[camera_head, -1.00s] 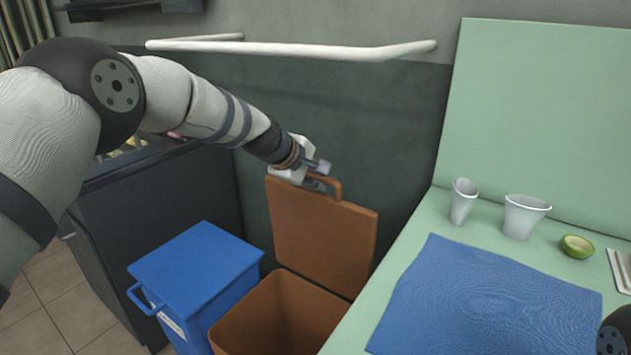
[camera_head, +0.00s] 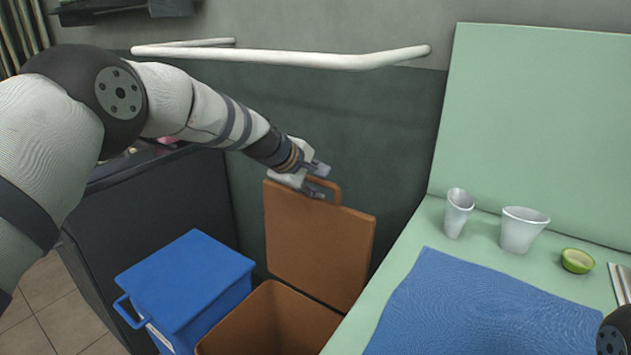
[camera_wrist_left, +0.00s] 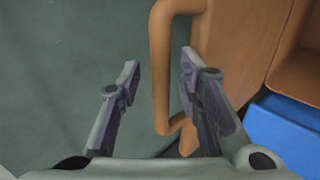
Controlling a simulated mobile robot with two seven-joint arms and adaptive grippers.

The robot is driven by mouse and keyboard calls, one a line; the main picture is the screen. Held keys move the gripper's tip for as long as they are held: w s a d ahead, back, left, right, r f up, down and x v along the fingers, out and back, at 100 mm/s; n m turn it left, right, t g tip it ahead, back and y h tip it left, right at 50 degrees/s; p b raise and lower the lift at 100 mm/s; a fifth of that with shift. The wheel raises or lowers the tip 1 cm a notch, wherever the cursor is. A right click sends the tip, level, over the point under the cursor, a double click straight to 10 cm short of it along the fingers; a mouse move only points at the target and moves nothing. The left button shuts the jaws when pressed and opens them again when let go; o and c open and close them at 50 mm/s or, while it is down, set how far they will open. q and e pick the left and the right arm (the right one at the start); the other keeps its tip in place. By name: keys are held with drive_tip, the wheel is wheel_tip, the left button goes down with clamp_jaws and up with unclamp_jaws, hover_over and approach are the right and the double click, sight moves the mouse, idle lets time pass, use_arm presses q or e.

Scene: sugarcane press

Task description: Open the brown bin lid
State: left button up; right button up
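The brown bin lid (camera_head: 320,240) stands upright, raised at the back of the open brown bin (camera_head: 270,325). Its handle (camera_head: 330,187) is at the top edge and also shows in the left wrist view (camera_wrist_left: 160,75). My left gripper (camera_head: 318,181) is at this handle. In the left wrist view its fingers (camera_wrist_left: 160,65) are spread, one on each side of the handle bar, with gaps visible; it is not clamped on it. My right gripper is not in view.
A blue bin (camera_head: 187,280) with its lid down stands left of the brown bin. A green counter (camera_head: 405,270) with a blue cloth (camera_head: 480,310), cups (camera_head: 523,230) and a lime half (camera_head: 577,260) is on the right. A white rail (camera_head: 290,58) runs along the wall behind.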

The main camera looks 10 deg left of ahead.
use_arm(q)
drive_tip(key=v, duration=1.2)
drive_tip(key=s+a+f+m+g+y+p, duration=0.1)
drive_tip(key=s+f+m+g, duration=0.2)
drive_tip(key=s+f, duration=0.9)
drive_tip(key=s+a+f+m+g+y, duration=0.1)
drive_tip(key=s+f+m+g, duration=0.15)
drive_tip(key=s+f, duration=0.95)
drive_tip(key=s+f+m+g, duration=0.2)
drive_tip(key=s+f+m, duration=0.2)
drive_tip(key=s, duration=1.1)
drive_tip(key=s+a+f+m+g+y+p, duration=0.1)
drive_tip(key=s+f+m+g, duration=0.2)
drive_tip(key=s, duration=1.3)
wheel_tip(320, 180, down, 3)
drive_tip(key=shift+m+g, duration=0.35)
drive_tip(key=shift+m, duration=0.2)
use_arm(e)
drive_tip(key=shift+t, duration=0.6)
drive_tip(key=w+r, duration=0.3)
